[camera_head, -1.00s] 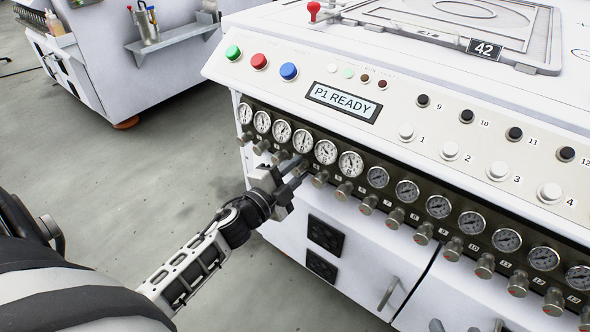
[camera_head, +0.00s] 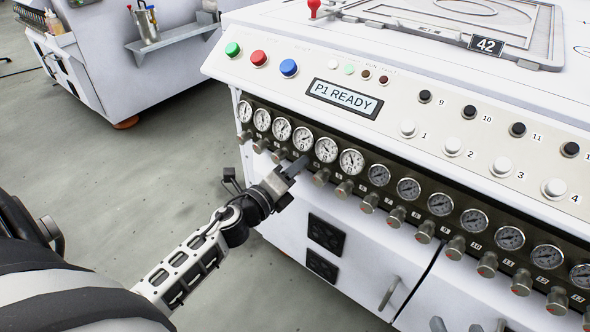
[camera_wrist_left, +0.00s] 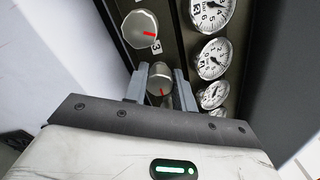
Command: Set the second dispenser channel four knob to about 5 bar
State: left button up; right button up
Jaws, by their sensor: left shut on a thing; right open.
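The front panel carries a row of round gauges with metal knobs below. My left gripper (camera_head: 290,168) is at the fourth knob from the left. That knob is hidden behind the fingers in the head view. In the left wrist view, the jaws (camera_wrist_left: 160,92) are shut on the channel four knob (camera_wrist_left: 160,80), its red mark pointing down the picture. The channel three knob (camera_wrist_left: 138,28) is just above it. The channel four gauge (camera_head: 303,138) is above my gripper; its value is too small to read.
Neighbouring knobs, such as the fifth (camera_head: 321,177), stand close beside my left gripper. The display (camera_head: 344,98) reads P1 READY. Cabinet doors with a handle (camera_head: 388,293) are below. Another white machine (camera_head: 80,60) stands at the back left. The floor between is clear.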

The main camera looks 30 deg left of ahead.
pick_arm(q)
jog(key=shift+f+m, duration=0.1)
jog(key=shift+m, duration=1)
pick_arm(e)
jog(key=shift+r, duration=0.25)
pick_arm(q)
jog(key=o, duration=0.7)
jog(key=shift+s, duration=0.1)
